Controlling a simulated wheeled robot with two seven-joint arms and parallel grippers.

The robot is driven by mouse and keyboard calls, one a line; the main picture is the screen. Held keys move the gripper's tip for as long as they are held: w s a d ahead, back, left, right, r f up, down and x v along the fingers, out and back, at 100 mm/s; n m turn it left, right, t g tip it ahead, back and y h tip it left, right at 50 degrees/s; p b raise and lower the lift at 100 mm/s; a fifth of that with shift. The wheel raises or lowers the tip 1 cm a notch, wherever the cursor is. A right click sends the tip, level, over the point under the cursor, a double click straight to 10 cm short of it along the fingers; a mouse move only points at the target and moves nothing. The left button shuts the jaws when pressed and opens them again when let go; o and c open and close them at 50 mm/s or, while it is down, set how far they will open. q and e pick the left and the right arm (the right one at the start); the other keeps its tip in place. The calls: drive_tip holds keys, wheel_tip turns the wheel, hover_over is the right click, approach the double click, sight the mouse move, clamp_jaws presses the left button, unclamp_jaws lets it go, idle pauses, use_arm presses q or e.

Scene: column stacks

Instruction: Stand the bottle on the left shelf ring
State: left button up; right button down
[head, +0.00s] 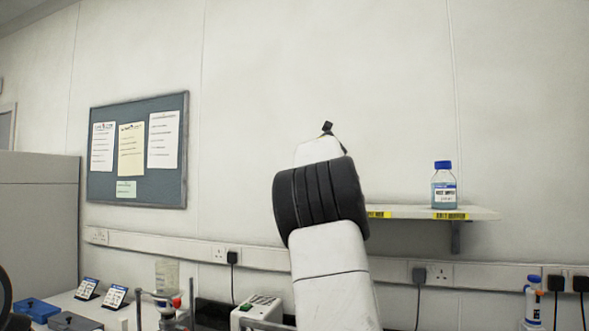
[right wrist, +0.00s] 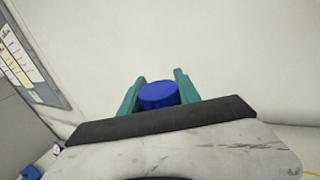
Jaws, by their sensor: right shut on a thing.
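In the right wrist view a bottle's blue cap (right wrist: 158,97) sits between the two green fingers of my right gripper (right wrist: 159,84), which is shut on the bottle. The bottle's body is hidden. In the head view my right forearm and wrist hide the gripper and the held bottle. The wall shelf (head: 400,212) shows to the right of my wrist, with yellow labels on its front edge. Its left end is behind my arm, and no ring can be made out. My left gripper is not in view.
Another blue-capped bottle (head: 444,187) stands on the right part of the shelf. A noticeboard (head: 187,150) hangs on the wall at left. Below are a socket rail (head: 265,258) and bench items, including a blue-capped container (head: 533,304) at right. The wall above the shelf is clear.

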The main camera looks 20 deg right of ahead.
drive_tip(key=shift+f, duration=1.45)
drive_tip(key=shift+f, duration=0.15)
drive_tip(key=c, duration=0.9)
unclamp_jaws()
drive_tip(key=shift+o, duration=0.2)
